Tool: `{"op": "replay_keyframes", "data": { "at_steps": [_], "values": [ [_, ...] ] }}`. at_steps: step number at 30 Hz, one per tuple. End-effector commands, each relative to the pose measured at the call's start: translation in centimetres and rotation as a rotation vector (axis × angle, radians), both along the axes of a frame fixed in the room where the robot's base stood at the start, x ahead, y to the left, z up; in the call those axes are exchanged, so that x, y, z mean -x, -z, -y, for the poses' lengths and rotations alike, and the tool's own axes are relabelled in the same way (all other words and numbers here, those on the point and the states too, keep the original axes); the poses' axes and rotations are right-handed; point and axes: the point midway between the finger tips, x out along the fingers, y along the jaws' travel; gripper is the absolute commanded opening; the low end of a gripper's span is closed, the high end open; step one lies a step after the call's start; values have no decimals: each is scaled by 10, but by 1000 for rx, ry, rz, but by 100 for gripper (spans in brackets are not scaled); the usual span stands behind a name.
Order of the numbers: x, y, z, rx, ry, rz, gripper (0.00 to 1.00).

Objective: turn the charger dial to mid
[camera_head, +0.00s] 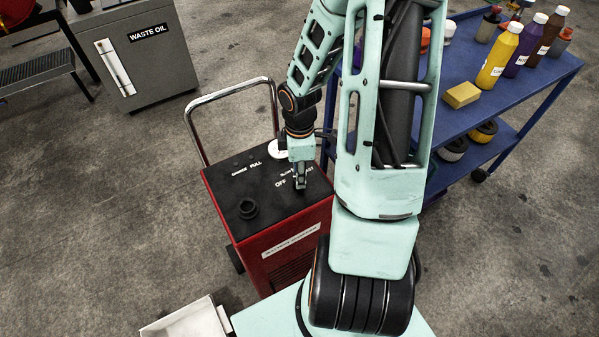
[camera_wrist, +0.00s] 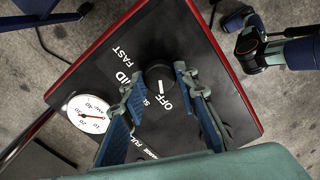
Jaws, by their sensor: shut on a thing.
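The red charger (camera_head: 269,237) with a black top panel stands below my arm. In the wrist view, the round black dial (camera_wrist: 159,76) sits on the panel (camera_wrist: 205,82) between my fingertips. A white line on the dial points toward the OFF lettering. MID, SLOW and FAST are lettered around it, partly covered by my fingers. My gripper (camera_wrist: 156,85) is shut on the dial, one finger on each side. In the head view my gripper (camera_head: 301,184) reaches down to the panel and the dial is hidden there.
Another black knob (camera_head: 248,209) is on the charger's near left. A chrome handle (camera_head: 237,83) rises behind. A blue cart (camera_head: 480,100) with bottles stands right; a grey waste oil cabinet (camera_head: 155,62) is back left.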

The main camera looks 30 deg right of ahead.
Motion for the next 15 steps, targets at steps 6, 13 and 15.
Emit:
{"op": "replay_keyframes", "data": {
  "at_steps": [6, 13, 15],
  "values": [
    [0, 0, 0, 0, 29, 0, 4],
    [0, 0, 0, 0, 146, 0, 4],
    [0, 1, 0, 1, 201, 0, 4]
  ]
}}
